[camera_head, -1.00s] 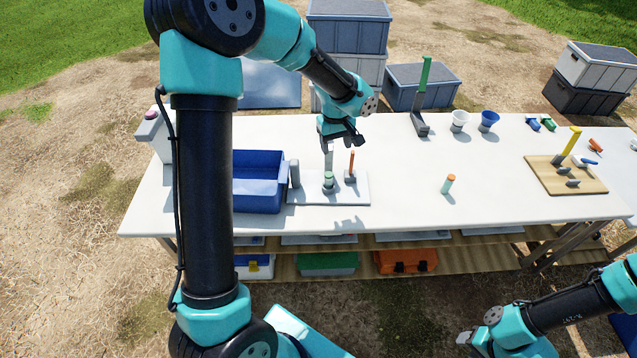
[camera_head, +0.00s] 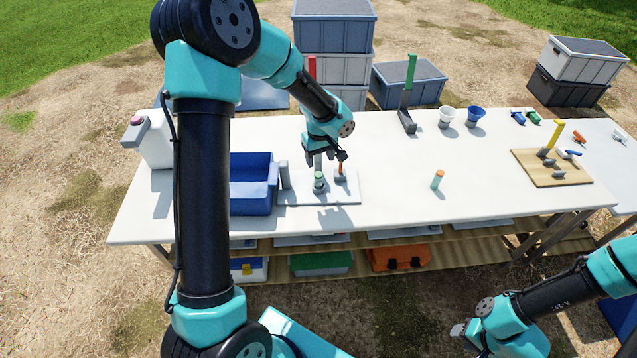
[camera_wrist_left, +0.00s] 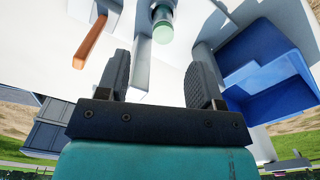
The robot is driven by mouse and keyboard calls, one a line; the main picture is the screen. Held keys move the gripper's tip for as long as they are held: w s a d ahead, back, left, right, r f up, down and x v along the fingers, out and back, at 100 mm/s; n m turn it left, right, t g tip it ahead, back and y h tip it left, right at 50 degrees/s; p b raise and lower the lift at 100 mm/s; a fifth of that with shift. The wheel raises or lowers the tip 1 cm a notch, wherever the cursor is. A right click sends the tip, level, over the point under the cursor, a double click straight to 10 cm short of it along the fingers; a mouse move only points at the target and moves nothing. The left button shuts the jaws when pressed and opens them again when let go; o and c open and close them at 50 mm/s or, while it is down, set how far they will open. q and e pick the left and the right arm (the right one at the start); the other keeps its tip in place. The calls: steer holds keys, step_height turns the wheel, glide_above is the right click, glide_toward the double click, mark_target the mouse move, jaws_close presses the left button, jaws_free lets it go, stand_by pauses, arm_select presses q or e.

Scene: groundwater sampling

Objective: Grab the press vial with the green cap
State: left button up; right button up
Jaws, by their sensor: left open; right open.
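The press vial (camera_head: 319,182) with its pale green cap stands upright in the white press stand (camera_head: 345,196) on the table. In the left wrist view the vial's green cap (camera_wrist_left: 163,33) shows at the top centre, beyond the fingertips. My left gripper (camera_head: 326,158) is open and empty, just above the stand and close to the vial. In the wrist view its two fingers (camera_wrist_left: 158,75) are spread wide, with nothing between them. My right gripper (camera_head: 462,331) is open, low at the right, away from the table.
An orange-red lever (camera_head: 341,168) rises beside the vial; it also shows in the wrist view (camera_wrist_left: 89,43). A blue bin (camera_head: 251,205) lies left of the stand. A small orange-capped vial (camera_head: 437,180) stands to the right. The table middle is mostly clear.

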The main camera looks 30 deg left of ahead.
mark_target(318, 175)
arm_select(q)
step_height(318, 175, down, 5)
steer(key=shift+r, duration=0.1)
stand_by(0.3)
steer(key=shift+s+a+f, duration=0.15)
steer(key=shift+f, duration=2.5)
steer(key=c, duration=1.1)
steer(key=shift+r, duration=0.15)
